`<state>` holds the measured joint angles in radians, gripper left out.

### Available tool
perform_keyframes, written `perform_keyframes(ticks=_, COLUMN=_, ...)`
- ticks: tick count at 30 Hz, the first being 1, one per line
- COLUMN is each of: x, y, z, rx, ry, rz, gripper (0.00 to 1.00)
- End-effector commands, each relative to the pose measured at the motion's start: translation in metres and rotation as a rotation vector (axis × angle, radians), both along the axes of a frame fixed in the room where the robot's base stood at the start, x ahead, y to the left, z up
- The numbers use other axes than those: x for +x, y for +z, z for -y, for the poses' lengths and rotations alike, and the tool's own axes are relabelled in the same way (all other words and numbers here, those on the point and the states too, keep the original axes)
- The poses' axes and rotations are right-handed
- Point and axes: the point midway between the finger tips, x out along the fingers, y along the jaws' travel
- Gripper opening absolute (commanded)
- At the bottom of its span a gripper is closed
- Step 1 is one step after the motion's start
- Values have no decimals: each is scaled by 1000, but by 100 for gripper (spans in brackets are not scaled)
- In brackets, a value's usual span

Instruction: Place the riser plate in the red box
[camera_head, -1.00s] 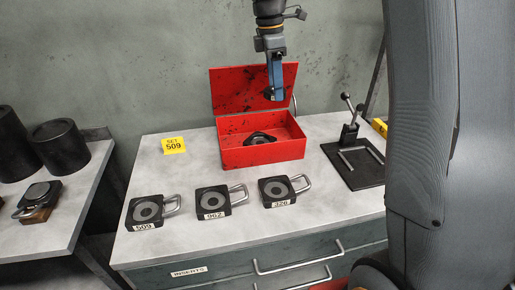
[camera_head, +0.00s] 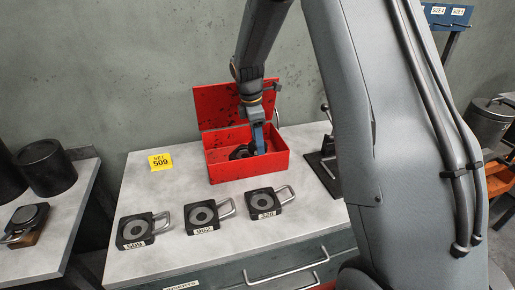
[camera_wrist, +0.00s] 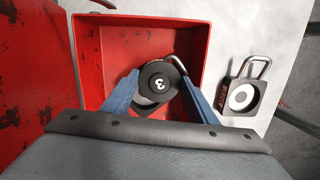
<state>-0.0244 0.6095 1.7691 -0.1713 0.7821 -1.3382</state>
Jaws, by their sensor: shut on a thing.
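The red box (camera_head: 275,166) stands open on the grey bench, its lid raised at the back. My gripper (camera_head: 258,150) reaches down inside it. In the wrist view, my gripper (camera_wrist: 158,80) has its blue fingers on either side of a black round disc marked 3 (camera_wrist: 160,72), which looks like the riser plate, and is shut on it. Under the disc is a dark piece with a metal loop handle (camera_wrist: 179,62), partly hidden, in the box. I cannot tell whether disc and piece touch. In the head view this dark piece (camera_head: 238,153) shows only in part.
Three handled black inserts, labelled 509 (camera_head: 135,231), 962 (camera_head: 201,216) and 326 (camera_head: 262,203), lie in front of the box. A yellow SET 509 sign (camera_head: 160,162) is to the left. A dark lever fixture (camera_head: 327,162) stands right, partly behind my arm.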

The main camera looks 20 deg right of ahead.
Motion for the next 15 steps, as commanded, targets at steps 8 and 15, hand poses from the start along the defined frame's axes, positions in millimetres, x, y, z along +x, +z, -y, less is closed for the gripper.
perform_keyframes(ticks=8, x=-1, y=-33, z=0, rx=-1, ry=1, rz=-1, gripper=0)
perform_keyframes(ticks=15, x=-4, y=-39, z=1, rx=0, ry=0, rz=-9, gripper=60)
